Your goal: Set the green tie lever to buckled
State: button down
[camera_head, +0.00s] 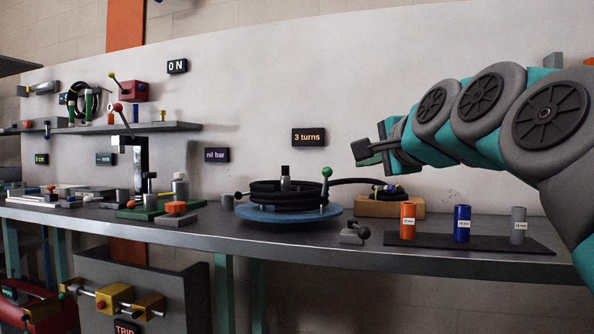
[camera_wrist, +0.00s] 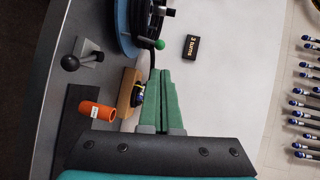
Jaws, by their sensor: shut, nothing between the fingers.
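The green-knobbed lever (camera_head: 327,173) stands upright at the right side of the blue turntable (camera_head: 285,216), beside a coil of black hose (camera_head: 275,193). In the wrist view its green knob (camera_wrist: 160,44) shows just beyond my fingertips, at the rim of the blue turntable (camera_wrist: 126,40). My gripper (camera_head: 363,155) is up and to the right of the lever in the head view, in the air and apart from it. In the wrist view my gripper (camera_wrist: 160,73) has its two green fingers together, with nothing between them. I cannot tell the lever's setting.
A wooden block (camera_head: 388,207) with a hose end on it lies right of the turntable. A small grey black-knobbed lever (camera_head: 353,234) stands in front. Orange (camera_head: 407,220), blue (camera_head: 462,223) and grey (camera_head: 518,226) cylinders stand on a black mat (camera_head: 490,243). The "3 turns" sign (camera_head: 309,137) is behind.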

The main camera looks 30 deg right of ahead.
aim_at(329, 170)
jog(key=x, duration=1.4)
jog(key=shift+f+b, duration=0.1)
jog(key=shift+b, duration=0.25)
jog(key=shift+r+p, duration=0.2)
jog(key=shift+p, duration=0.15)
